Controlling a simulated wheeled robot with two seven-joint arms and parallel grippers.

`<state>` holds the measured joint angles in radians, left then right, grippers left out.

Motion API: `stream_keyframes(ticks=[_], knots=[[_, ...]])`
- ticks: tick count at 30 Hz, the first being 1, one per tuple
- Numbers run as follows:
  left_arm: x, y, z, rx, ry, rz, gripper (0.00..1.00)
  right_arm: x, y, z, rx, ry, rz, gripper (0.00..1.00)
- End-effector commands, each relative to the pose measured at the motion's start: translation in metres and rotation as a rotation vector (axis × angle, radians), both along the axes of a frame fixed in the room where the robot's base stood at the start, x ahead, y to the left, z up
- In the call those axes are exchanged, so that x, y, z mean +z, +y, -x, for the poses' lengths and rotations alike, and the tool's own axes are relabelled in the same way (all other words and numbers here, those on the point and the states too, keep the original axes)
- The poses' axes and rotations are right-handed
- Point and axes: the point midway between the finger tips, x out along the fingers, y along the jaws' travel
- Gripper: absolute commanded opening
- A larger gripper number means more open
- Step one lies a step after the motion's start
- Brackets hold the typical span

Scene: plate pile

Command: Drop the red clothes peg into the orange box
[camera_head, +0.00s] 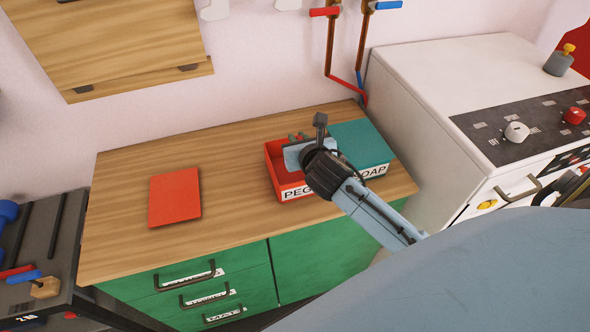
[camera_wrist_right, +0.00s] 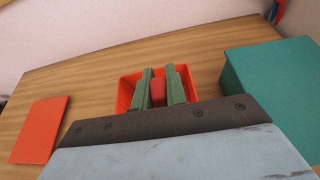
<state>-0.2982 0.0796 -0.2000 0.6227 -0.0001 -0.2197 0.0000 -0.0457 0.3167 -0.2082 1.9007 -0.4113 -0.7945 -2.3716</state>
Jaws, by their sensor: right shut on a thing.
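The box labelled "PEG…" (camera_head: 293,192) is orange-red and open-topped, standing on the wooden counter. It also shows in the right wrist view (camera_wrist_right: 125,95), behind and around my fingers. My right gripper (camera_head: 299,150) is over this box. In the right wrist view its two green fingers (camera_wrist_right: 161,88) are shut on the red clothes peg (camera_wrist_right: 158,92), with the box behind them. How high the peg is above the box floor I cannot tell. The inside of the box is mostly hidden by my gripper. My left gripper is not in view.
A teal box (camera_head: 362,143) labelled "…OAP" stands right beside the peg box. A flat red item (camera_head: 175,197) lies on the wooden counter (camera_head: 225,165) to the left, with free room between. A white cooker (camera_head: 430,80) stands at the right, and a dark trolley (camera_head: 50,240) at the left.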

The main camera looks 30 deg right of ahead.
Motion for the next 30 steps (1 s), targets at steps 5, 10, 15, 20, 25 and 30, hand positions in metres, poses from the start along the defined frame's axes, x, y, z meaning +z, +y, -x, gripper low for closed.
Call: stream_keyframes(ticks=[5, 10, 15, 20, 25, 30], knots=[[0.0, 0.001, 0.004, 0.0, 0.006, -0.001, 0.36, 0.0, 0.0, 0.0, 0.0, 0.0, 0.0, 0.32], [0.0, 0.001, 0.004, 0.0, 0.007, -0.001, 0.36, 0.0, 0.0, 0.0, 0.0, 0.0, 0.0, 0.39], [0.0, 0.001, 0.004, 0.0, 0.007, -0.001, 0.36, 0.0, 0.0, 0.001, 0.0, 0.0, 0.0, 0.39], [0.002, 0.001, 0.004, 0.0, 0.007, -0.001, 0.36, 0.005, 0.003, 0.013, 0.002, 0.001, -0.001, 0.39], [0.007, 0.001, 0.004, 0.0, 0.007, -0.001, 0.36, 0.018, 0.01, 0.043, 0.002, 0.002, 0.0, 0.39], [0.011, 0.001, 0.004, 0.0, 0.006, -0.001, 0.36, 0.033, 0.018, 0.077, 0.002, 0.002, 0.0, 0.39]])
